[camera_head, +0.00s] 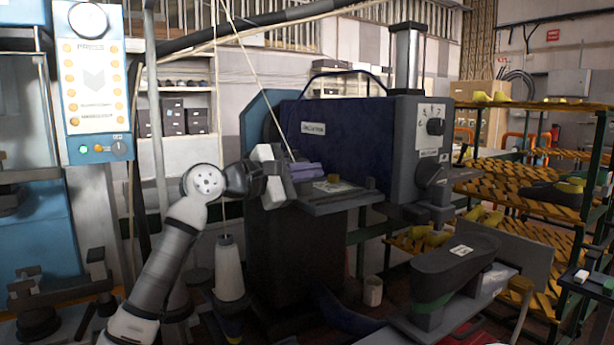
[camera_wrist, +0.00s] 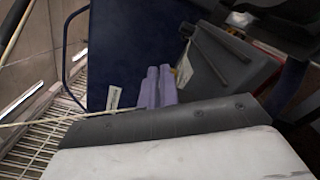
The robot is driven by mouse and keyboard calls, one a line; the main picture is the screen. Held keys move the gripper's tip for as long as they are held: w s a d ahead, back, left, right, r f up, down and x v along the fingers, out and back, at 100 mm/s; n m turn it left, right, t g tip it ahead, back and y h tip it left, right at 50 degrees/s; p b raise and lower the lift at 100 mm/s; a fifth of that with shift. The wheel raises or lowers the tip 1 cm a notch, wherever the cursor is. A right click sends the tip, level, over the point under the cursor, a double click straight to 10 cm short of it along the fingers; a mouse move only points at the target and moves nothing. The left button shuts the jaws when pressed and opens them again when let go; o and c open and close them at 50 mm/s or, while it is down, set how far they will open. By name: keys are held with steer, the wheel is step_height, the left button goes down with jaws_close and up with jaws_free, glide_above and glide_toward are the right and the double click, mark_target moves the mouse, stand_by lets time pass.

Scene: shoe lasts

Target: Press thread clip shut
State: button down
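My gripper (camera_head: 308,170) is at the front of the blue machine, just above the left end of its grey work table (camera_head: 340,202). Its two purple fingers point right in the head view. In the wrist view the fingers (camera_wrist: 158,88) stand side by side, almost touching. A pale thread (camera_head: 255,75) runs down from above to the gripper. In the wrist view the thread (camera_wrist: 60,120) comes in from the left and meets the gripper's grey edge near the finger bases. I cannot make out the thread clip, nor anything between the fingers.
The blue machine (camera_head: 335,130) stands close behind my gripper. A small brass-coloured knob (camera_head: 333,178) and a paper lie on the work table. A thread cone (camera_head: 229,268) stands below my arm. A dark shoe last (camera_head: 455,265) is at the lower right, with racks (camera_head: 530,150) behind.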

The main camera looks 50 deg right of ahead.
steer(key=shift+s+f+m+b, duration=0.1)
steer(key=shift+f+m+b, duration=0.15)
steer(key=shift+m, duration=0.35)
steer(key=shift+s+f+m+b, duration=0.1)
steer(key=shift+m+b, duration=0.15)
steer(key=shift+m, duration=0.35)
steer(key=c, duration=1.7)
jaws_free()
steer(key=shift+a, duration=0.1)
steer(key=b+v, duration=0.3)
steer(key=v, duration=1)
steer(key=shift+w+a, duration=0.1)
steer(key=shift+a, duration=0.25)
